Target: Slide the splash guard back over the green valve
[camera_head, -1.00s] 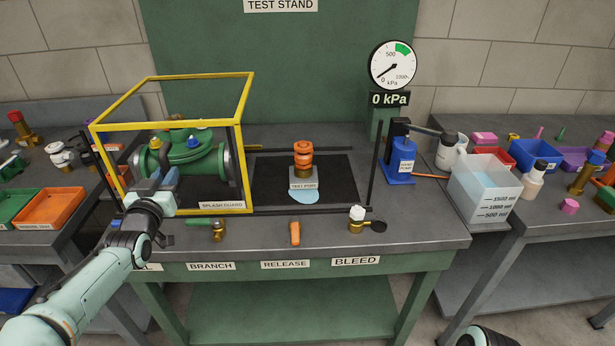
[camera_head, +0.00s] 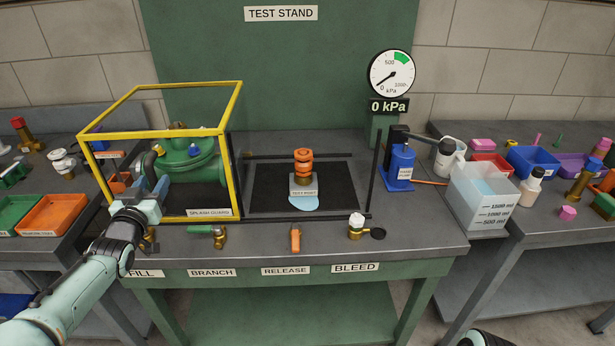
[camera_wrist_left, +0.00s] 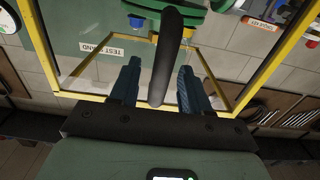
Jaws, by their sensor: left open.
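The splash guard (camera_head: 160,132) is a clear box with a yellow frame at the left of the test stand. The green valve (camera_head: 190,168) sits behind its front panel, inside the frame as seen from the head. My left gripper (camera_head: 157,188) is at the guard's front left. In the left wrist view a dark handle (camera_wrist_left: 165,60) stands between the two open fingers of the gripper (camera_wrist_left: 158,85); I cannot tell whether they touch it. Part of the guard's yellow frame (camera_wrist_left: 275,62) shows there too. My right gripper is out of view.
An orange fitting (camera_head: 303,160) stands on the test port on a black mat, with a blue puddle (camera_head: 303,204) in front. Dark rails run behind and before the mat. Small valves line the front edge. A gauge (camera_head: 392,73) reads 0 kPa. A blue pump (camera_head: 400,165) stands right.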

